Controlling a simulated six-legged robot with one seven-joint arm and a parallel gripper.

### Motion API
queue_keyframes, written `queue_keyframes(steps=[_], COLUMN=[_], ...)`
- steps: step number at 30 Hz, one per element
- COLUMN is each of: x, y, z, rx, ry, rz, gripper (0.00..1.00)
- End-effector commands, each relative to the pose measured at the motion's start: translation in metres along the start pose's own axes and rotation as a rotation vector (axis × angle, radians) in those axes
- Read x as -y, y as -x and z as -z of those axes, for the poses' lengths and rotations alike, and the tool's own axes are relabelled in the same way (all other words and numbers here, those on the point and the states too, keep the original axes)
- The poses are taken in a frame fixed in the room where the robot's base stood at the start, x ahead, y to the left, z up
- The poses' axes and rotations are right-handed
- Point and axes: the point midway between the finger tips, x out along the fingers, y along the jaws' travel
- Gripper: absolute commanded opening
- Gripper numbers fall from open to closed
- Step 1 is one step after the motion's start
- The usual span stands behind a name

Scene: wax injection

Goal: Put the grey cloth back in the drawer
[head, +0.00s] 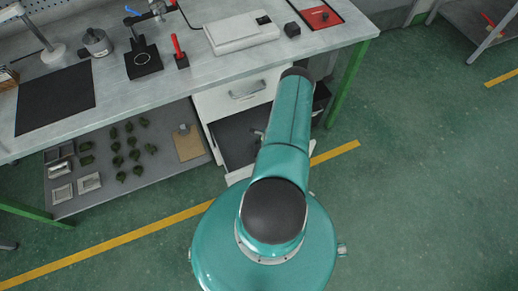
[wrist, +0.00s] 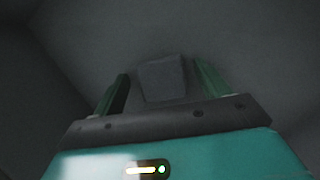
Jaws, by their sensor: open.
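The open drawer (head: 238,176) is under the workbench in the head view, its dark inside partly covered by my arm. My gripper (wrist: 161,70) is open in the wrist view, pointing down into a dim grey space that looks like the drawer's inside. A small grey block-like shape, which appears to be the grey cloth (wrist: 163,78), lies between the two green fingers, with a gap on each side. In the head view my gripper is mostly hidden behind my arm, and the cloth cannot be made out.
The workbench top (head: 185,92) holds a white scale (head: 241,33), a black mat (head: 55,98), a red-handled tool (head: 179,52) and a red tray (head: 315,14). A closed upper drawer (head: 245,92) sits above the open one. A lower shelf (head: 110,185) holds several green pieces.

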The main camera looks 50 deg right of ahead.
Motion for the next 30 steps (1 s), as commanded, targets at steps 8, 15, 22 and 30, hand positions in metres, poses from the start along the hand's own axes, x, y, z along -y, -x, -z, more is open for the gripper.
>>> queue_keyframes(steps=[8, 15, 22, 30], x=[0.002, 0.001, 0.0, -0.001], y=[0.029, 0.08, 0.114, 0.122], z=[-0.001, 0.0, -0.001, -0.001], rx=[-0.001, -0.002, 0.0, 0.001], ry=[-0.001, 0.0, 0.0, 0.0], rz=[0.002, 0.003, 0.001, -0.001], gripper=[0.75, 0.75, 0.75, 0.75])
